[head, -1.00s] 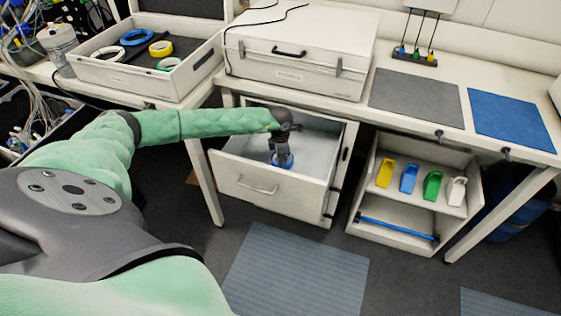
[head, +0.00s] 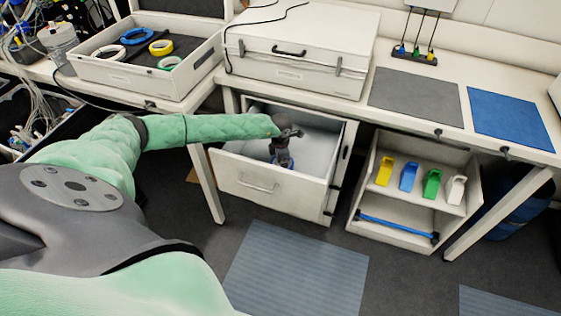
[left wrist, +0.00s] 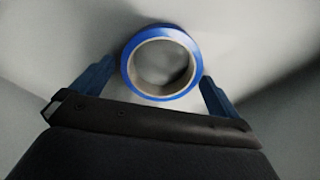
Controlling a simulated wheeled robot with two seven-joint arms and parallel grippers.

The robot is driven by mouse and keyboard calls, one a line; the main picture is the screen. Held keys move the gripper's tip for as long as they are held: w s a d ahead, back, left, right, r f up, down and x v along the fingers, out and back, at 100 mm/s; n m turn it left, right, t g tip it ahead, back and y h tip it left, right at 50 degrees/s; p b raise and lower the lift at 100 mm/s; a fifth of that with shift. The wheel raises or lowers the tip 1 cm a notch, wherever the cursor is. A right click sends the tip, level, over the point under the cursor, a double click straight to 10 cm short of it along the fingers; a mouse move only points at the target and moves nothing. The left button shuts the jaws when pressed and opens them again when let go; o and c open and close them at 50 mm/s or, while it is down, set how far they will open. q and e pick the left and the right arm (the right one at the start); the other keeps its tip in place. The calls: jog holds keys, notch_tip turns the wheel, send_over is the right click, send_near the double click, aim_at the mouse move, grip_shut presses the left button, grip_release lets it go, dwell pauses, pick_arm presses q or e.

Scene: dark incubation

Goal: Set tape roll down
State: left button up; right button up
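The blue tape roll (left wrist: 161,62) shows in the left wrist view as a ring with a pale core, in the pale drawer. My left gripper (left wrist: 158,80) has one dark blue finger on each side of it, with narrow gaps between the fingers and the roll. In the head view my left gripper (head: 283,164) points down inside the open drawer (head: 255,186) under the bench. The roll cannot be made out clearly there, as the gripper covers it. Whether the roll rests fully on the drawer floor is hard to tell. My right gripper is not in view.
A tray (head: 150,83) with several tape rolls stands on the left bench. A white case (head: 298,55) sits above the drawer. A shelf unit (head: 388,225) with coloured items stands to the right.

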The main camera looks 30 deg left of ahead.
pick_arm(q)
jog(key=shift+r, duration=0.1)
jog(key=shift+r, duration=0.65)
notch_tip(320, 180, up, 11)
jog(key=b, duration=0.2)
jog(key=shift+f+b, duration=0.15)
jog(key=shift+b, duration=0.15)
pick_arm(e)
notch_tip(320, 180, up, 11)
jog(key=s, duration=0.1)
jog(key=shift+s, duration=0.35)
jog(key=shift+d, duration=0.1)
